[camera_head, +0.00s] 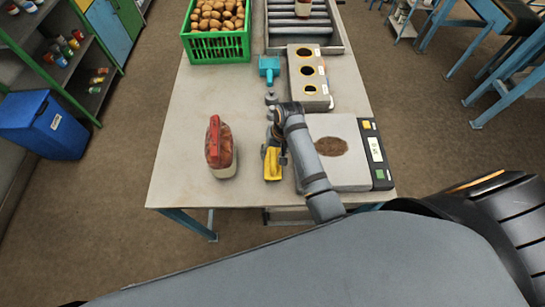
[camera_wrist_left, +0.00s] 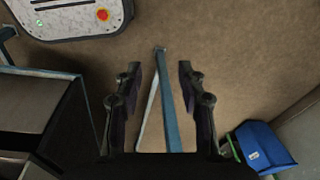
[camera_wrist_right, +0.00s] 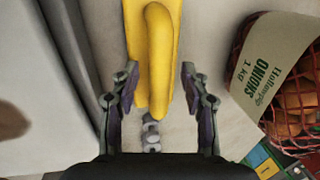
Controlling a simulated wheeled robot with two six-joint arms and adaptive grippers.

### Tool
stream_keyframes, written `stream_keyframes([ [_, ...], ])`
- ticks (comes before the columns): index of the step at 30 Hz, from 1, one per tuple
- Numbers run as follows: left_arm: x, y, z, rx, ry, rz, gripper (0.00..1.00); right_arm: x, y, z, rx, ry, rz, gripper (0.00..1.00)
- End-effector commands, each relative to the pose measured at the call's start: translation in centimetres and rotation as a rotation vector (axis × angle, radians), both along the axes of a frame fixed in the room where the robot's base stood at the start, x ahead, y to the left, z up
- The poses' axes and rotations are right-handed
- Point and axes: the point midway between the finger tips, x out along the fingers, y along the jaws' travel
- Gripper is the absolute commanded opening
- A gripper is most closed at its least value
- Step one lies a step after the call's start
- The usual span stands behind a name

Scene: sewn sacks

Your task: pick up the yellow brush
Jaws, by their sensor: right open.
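The yellow brush (camera_head: 272,164) lies on the table, left of my right arm. In the right wrist view the brush (camera_wrist_right: 160,40) runs down from the top edge, its raised rounded part ending between the fingers. My right gripper (camera_wrist_right: 159,78) is open, with one finger on each side of the brush's near part and a gap on both sides. In the head view the right gripper (camera_head: 276,148) is at the brush's far end and partly hides it. My left gripper (camera_wrist_left: 160,80) is open and empty over the floor, out of the head view.
A red net sack of onions (camera_head: 220,150) stands left of the brush. A scale (camera_head: 350,178) with a brown patch lies to the right. A box with round holes (camera_head: 307,75), a teal tool (camera_head: 268,68) and a green potato crate (camera_head: 217,45) are farther back. The table's left front is clear.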

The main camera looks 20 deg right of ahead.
Motion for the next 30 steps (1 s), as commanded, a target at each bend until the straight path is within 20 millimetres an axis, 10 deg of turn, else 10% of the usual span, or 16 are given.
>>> stream_keyframes([
  [8,-1.8,0.0,-0.1,0.001,0.028,0.001,0.4,0.0,0.1,-0.8,0.0,-0.001,0.0,0.46],
  [19,-1.5,0.0,-0.1,0.001,0.024,0.001,0.4,0.1,0.1,-0.7,0.0,-0.001,0.001,0.0],
  [30,-1.3,0.0,-0.1,0.001,0.02,0.001,0.4,0.1,0.1,-0.6,-0.001,-0.003,0.0,0.0],
])
